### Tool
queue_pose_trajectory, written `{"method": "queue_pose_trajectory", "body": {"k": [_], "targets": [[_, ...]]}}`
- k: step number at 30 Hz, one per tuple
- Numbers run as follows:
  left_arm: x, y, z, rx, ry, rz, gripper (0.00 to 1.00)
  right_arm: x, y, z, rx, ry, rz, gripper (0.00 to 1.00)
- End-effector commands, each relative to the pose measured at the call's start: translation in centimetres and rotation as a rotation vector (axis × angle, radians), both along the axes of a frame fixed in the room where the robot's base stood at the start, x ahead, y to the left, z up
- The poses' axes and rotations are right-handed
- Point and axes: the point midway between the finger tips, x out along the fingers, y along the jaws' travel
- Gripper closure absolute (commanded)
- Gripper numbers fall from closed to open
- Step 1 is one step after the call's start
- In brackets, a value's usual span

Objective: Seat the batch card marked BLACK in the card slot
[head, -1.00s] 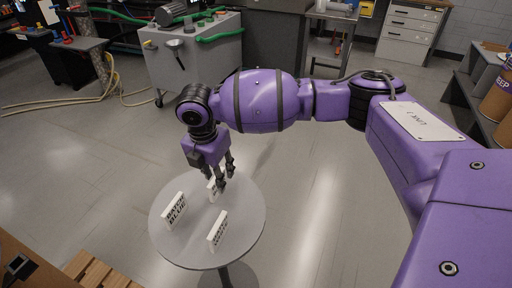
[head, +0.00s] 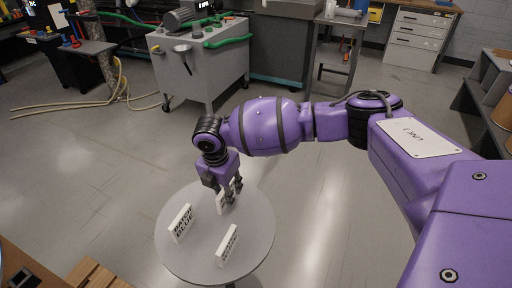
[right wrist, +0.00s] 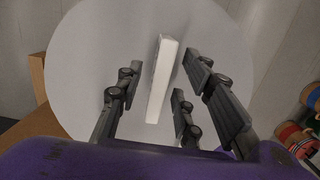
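Three white cards stand upright on a round grey table (head: 260,240). The left card (head: 181,223) reads BATCH BLUE. The front card (head: 227,246) has lettering too small to read. The rear card (head: 221,203) is partly hidden by my right gripper (head: 229,200), and its marking cannot be made out. In the right wrist view my right gripper (right wrist: 156,76) is open, with its fingers on both sides of a white card (right wrist: 160,82) and gaps between. No card slot can be made out. My left gripper is not in view.
A wooden slatted piece (head: 92,275) lies at the lower left, near the table. A grey wheeled cart (head: 200,70) stands behind on open floor. Shelves with brown drums (head: 503,108) are at the right edge.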

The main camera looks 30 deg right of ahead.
Motion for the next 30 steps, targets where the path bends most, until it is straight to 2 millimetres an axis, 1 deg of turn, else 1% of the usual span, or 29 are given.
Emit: {"method": "queue_pose_trajectory", "body": {"k": [27,30], "targets": [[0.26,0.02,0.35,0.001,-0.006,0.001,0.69,-0.01,0.01,-0.48,0.0,0.0,0.0,0.66],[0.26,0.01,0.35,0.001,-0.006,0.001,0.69,0.0,0.02,-0.46,0.0,0.0,0.0,0.79]]}}
